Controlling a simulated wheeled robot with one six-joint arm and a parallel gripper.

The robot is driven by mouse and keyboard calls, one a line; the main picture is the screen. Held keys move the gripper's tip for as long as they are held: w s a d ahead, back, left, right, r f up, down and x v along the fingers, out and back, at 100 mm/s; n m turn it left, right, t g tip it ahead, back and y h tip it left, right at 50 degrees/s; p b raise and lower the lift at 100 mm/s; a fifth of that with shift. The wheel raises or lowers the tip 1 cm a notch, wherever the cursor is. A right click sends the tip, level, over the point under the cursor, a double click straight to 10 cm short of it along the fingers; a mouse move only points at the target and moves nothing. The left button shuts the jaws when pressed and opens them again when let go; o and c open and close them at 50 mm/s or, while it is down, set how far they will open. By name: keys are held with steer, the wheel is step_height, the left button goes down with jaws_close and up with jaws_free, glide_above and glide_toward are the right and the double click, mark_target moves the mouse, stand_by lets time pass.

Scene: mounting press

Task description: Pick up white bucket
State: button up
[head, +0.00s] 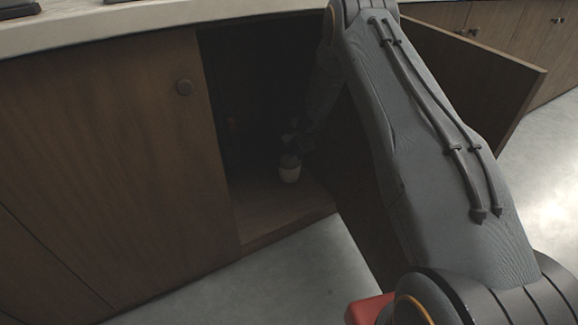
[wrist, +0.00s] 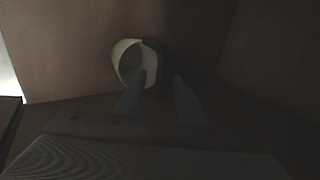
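The small white bucket (head: 289,174) stands on the floor of the open, dark cabinet in the head view. My gripper (head: 295,143) is a dark shape just above it there, hard to make out. In the wrist view the bucket (wrist: 122,48) shows its round pale rim, with its right side in deep shade. My gripper (wrist: 158,82) has its two fingers apart. The left finger overlaps the bucket's opening and the right finger is to the right of the bucket. I cannot tell whether either finger touches it.
The cabinet's dark left door (head: 120,165) is shut. The open door (head: 480,75) stands out at the right. The counter (head: 160,15) runs above the opening. The cabinet's inside is dark, and my arm hides its right part.

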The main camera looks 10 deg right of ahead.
mark_target(284, 157)
steer(key=b+x, duration=0.4)
steer(key=x, duration=0.3)
steer(key=shift+w+d+f, duration=0.1)
steer(key=shift+w+f, duration=0.05)
steer(key=shift+f, duration=0.1)
steer(key=shift+r, duration=0.1)
jaws_close()
